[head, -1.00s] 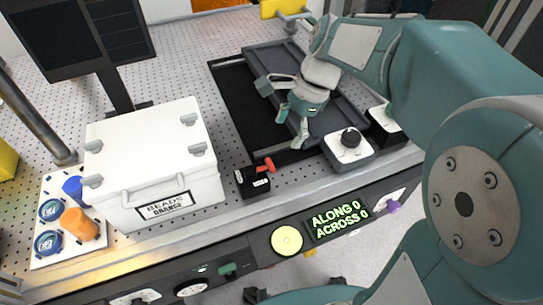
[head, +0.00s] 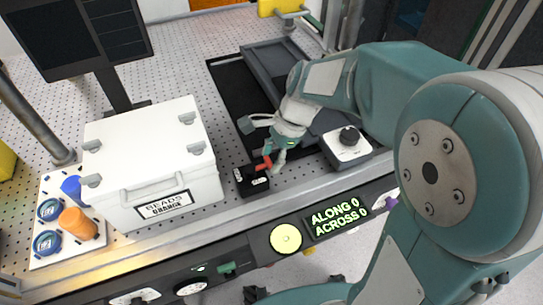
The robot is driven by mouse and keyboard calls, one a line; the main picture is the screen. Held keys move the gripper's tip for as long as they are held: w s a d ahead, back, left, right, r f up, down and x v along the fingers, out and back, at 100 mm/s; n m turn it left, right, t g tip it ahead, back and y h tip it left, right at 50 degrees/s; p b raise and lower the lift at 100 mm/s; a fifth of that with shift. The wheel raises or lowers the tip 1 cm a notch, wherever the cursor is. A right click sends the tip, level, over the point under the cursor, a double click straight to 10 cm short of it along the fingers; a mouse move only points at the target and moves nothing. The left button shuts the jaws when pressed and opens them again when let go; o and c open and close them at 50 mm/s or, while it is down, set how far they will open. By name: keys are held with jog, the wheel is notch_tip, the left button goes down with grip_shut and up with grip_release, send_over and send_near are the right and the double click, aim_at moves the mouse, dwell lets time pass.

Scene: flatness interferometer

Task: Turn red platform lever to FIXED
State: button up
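The red platform lever (head: 264,163) sticks out to the upper right from a small black block (head: 249,181) with white labels, at the front edge of the perforated table. The label text is too small to read. My gripper (head: 262,142) is over the lever, fingers spread apart, one to the upper left and one just right of the lever. The right finger is close to the lever; I cannot tell whether it touches. The lever's tip is partly hidden by the gripper.
A white box (head: 153,165) labelled BEADS ORANGE stands close left of the block. A white unit with a black knob (head: 349,136) stands to the right. A dark recessed platform (head: 228,84) lies behind. The front panel display (head: 335,216) reads ALONG 0, ACROSS 0.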

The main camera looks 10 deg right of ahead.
aim_at(257, 163)
jog(key=shift+c, duration=0.8)
jog(key=n, duration=0.1)
jog(key=w+n+g, duration=0.1)
jog(key=a+n, duration=0.1)
jog(key=n, duration=0.1)
jog(key=shift+w+f+g+h, duration=0.1)
jog(key=shift+w+g+h, duration=0.2)
jog(key=shift+w, duration=0.05)
jog(key=n, duration=0.1)
jog(key=w+a+n+h, duration=0.1)
jog(key=n, duration=0.1)
jog(key=n+g, duration=0.1)
jog(key=shift+w+a+n, duration=0.2)
jog(key=shift+a+n, duration=0.1)
jog(key=shift+n, duration=0.1)
jog(key=a+n+h, duration=0.1)
jog(key=n, duration=0.1)
jog(key=a+n+h, duration=0.1)
jog(key=n, duration=0.1)
jog(key=shift+w+g, duration=0.3)
jog(key=shift+w, duration=0.05)
jog(key=shift+a+n+h, duration=0.4)
jog(key=shift+a+n, duration=0.1)
jog(key=shift+n, duration=0.65)
jog(key=shift+a+n+h, duration=0.4)
jog(key=shift+a+n, duration=0.05)
jog(key=shift+n, duration=0.7)
